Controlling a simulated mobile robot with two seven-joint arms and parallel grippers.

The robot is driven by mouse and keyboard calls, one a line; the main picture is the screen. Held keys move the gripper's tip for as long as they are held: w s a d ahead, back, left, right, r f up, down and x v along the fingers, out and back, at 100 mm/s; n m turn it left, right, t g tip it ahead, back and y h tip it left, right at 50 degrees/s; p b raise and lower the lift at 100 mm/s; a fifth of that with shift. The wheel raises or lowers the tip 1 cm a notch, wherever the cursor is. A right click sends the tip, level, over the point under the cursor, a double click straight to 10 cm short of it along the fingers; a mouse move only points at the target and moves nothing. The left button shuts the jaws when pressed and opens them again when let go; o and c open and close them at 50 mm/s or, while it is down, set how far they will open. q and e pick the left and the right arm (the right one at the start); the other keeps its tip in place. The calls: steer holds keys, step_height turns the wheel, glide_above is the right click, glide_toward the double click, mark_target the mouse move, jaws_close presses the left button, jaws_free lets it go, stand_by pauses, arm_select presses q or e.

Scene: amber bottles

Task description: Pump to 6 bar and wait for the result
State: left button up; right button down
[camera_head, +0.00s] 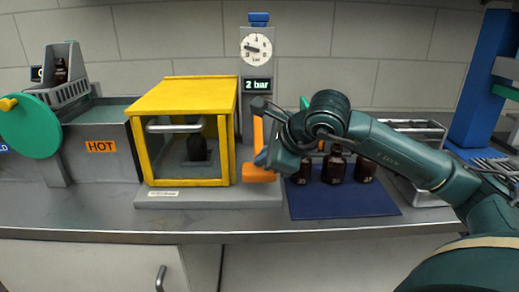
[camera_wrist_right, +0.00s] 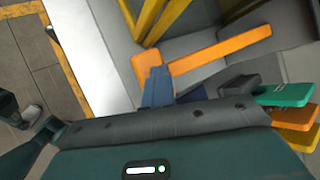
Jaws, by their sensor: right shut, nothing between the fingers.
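The pressure gauge (camera_head: 257,48) stands on a grey post behind the bench, and the display (camera_head: 257,85) under it reads "2 bar". A yellow-framed chamber (camera_head: 182,100) with its front door closed holds a dark amber bottle (camera_head: 197,147). An orange pump lever (camera_head: 258,132) stands upright right of the chamber, with a wider orange end low down. My right gripper (camera_head: 263,159) is shut beside the lever's lower end, nothing held. In the right wrist view its fingertip (camera_wrist_right: 158,86) overlaps the orange lever (camera_wrist_right: 220,52); contact is unclear. My left gripper is not in view.
A blue mat (camera_head: 345,206) right of the chamber bears several amber bottles (camera_head: 335,167), partly behind my right arm. A grey basin marked HOT (camera_head: 102,160) and a green wheel (camera_head: 28,127) stand at left. A wire rack (camera_head: 425,135) is at right. The bench front is clear.

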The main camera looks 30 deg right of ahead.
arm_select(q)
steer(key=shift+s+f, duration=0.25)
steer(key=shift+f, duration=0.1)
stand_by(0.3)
arm_select(e)
steer(key=shift+r+p, duration=2.1)
steer(key=shift+r, duration=0.9)
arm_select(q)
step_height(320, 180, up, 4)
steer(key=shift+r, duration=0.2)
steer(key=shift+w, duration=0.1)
arm_select(e)
steer(key=shift+r, duration=0.1)
steer(key=shift+r, duration=0.15)
arm_select(q)
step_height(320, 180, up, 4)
steer(key=p, duration=0.3)
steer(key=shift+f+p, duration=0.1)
steer(key=shift+p, duration=0.25)
arm_select(e)
step_height(320, 180, up, 5)
steer(key=shift+f, duration=0.2)
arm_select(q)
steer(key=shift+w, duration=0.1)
